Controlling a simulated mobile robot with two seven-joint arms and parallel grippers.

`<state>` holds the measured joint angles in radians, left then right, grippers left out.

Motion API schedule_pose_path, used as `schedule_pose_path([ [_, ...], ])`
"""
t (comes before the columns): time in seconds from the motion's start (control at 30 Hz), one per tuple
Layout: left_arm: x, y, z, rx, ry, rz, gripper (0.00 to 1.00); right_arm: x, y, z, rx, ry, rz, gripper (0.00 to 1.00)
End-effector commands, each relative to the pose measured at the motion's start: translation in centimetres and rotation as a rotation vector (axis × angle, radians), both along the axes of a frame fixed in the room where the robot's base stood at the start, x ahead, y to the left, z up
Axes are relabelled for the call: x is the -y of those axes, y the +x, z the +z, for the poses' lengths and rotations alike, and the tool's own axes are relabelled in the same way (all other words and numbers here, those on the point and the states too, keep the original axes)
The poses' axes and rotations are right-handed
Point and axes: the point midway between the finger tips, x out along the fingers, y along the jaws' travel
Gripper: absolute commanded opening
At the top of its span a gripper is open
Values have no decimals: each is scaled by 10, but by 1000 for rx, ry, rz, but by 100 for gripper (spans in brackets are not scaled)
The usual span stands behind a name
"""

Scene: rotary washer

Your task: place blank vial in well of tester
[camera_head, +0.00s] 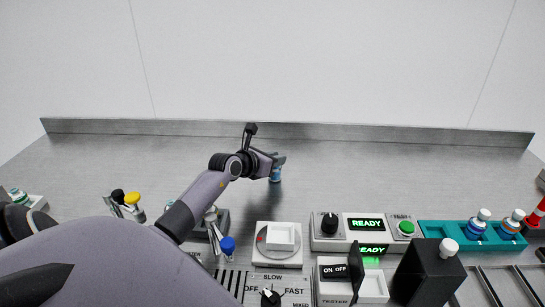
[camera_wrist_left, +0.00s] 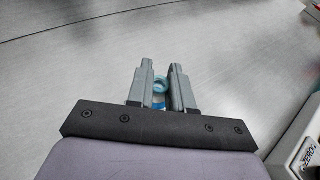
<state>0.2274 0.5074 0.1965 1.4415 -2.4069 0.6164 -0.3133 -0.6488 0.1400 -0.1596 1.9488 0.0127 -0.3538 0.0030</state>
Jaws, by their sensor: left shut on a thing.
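My left gripper (camera_head: 279,162) reaches out over the bare back part of the bench. It is shut on a small blue vial (camera_head: 275,175), which shows below the fingers. In the left wrist view the vial's light-blue round end (camera_wrist_left: 160,84) sits between the two grey fingers (camera_wrist_left: 161,78). Whether the vial touches the bench I cannot tell. The tester (camera_head: 336,299), labelled TESTER with an ON/OFF switch, stands at the front, right of the gripper. A dark flap (camera_head: 355,268) stands upright on it; the well's inside is not clear. My right gripper is not in view.
A console with green READY displays (camera_head: 366,224) stands behind the tester. A teal rack (camera_head: 436,229) at right holds two white-capped vials (camera_head: 478,222). A black block (camera_head: 428,272) and a white dial unit (camera_head: 277,247) flank the tester. The back bench is clear.

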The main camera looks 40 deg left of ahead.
Motion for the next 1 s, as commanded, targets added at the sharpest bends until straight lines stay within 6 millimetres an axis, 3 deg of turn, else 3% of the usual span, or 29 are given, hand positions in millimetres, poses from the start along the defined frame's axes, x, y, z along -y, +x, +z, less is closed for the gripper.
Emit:
schedule_pose_path([
  [0.33,0,0,-3,0,0,0,0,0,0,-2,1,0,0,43],
  [0.37,0,0,-4,0,0,0,24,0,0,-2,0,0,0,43],
  [0.43,0,0,-3,0,0,0,46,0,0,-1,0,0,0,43],
  [0.8,0,0,1,0,0,0,46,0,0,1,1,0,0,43],
  [1.0,1,-17,4,-1,2,-1,46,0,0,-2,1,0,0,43],
])
